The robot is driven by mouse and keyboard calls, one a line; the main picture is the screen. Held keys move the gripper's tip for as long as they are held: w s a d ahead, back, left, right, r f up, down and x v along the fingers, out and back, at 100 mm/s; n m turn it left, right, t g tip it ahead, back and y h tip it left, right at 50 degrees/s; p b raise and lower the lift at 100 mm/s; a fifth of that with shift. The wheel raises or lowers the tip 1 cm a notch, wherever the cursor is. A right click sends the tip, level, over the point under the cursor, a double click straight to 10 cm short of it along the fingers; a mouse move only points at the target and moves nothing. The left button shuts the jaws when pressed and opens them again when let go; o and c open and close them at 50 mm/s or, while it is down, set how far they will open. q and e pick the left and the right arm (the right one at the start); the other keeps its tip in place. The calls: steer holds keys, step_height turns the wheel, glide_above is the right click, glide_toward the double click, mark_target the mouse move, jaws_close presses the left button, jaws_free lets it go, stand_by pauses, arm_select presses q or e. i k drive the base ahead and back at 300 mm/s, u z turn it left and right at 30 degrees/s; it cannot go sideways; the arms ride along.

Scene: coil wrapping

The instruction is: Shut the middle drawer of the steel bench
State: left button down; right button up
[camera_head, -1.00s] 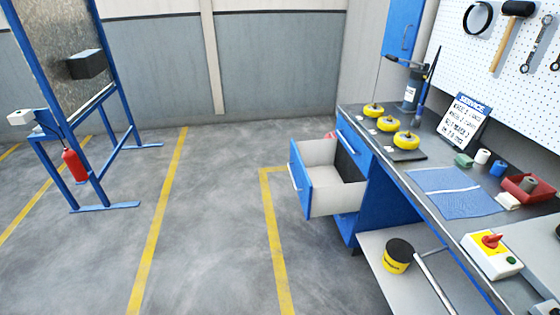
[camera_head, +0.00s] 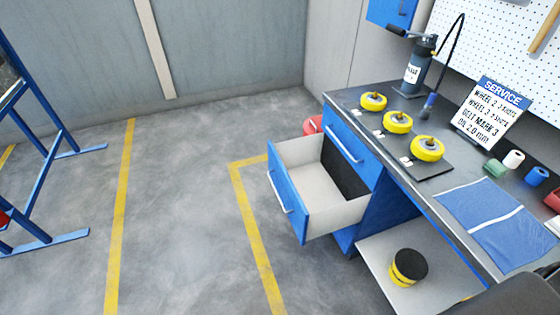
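The steel bench (camera_head: 418,181) stands at the right with a dark top and blue drawer fronts. Its middle drawer (camera_head: 285,193) is pulled well out toward the left, with a blue front, a bar handle (camera_head: 277,192) and pale walls. The drawer looks empty inside, though its back is in shadow. The top drawer (camera_head: 346,148) above it is shut. The lowest drawer is mostly hidden under the open one. Neither of my grippers shows in the view.
Yellow wheels (camera_head: 398,122) and an oil can (camera_head: 415,70) stand on the bench top. A black-and-yellow tub (camera_head: 408,267) sits on the low shelf (camera_head: 372,262). The floor (camera_head: 185,220) left of the drawer is clear. A blue frame (camera_head: 40,190) stands far left.

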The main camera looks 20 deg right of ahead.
mark_target(315, 208)
steer(key=z, duration=0.45)
steer(key=i, duration=1.1)
steer(key=z, duration=0.5)
